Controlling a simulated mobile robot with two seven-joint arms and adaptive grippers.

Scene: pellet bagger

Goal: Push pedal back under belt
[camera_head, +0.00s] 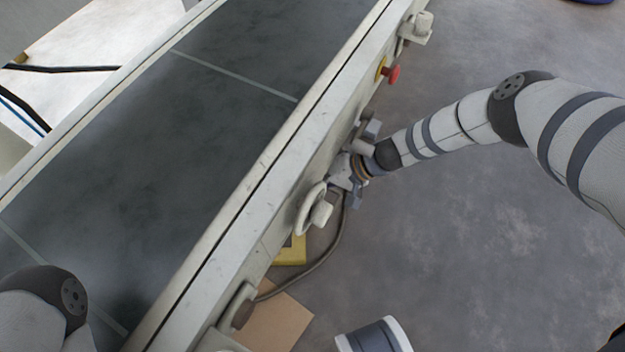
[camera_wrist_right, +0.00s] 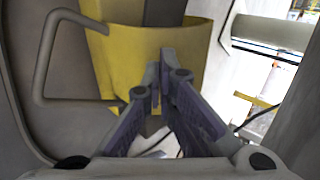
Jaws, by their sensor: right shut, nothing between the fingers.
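The yellow pedal (camera_head: 291,251) shows partly at the belt frame's lower edge, on the floor; the frame hides the rest of it. A yellow housing with a dark middle, which looks like the pedal, fills the upper middle of the right wrist view (camera_wrist_right: 114,62). The conveyor belt (camera_head: 190,120) runs diagonally above. My right gripper (camera_head: 343,190) is beside the belt's near side rail. In the right wrist view its fingers (camera_wrist_right: 160,75) are shut with nothing between them, in front of the yellow housing; I cannot tell if they touch. My left gripper is out of view.
A handwheel (camera_head: 308,212), a red stop button (camera_head: 391,74) and knobs stick out from the belt's side rail (camera_head: 235,245). A dark cable (camera_head: 325,258) runs along the floor near a cardboard piece (camera_head: 275,322). A grey bent bar (camera_wrist_right: 42,60) is left of the fingers.

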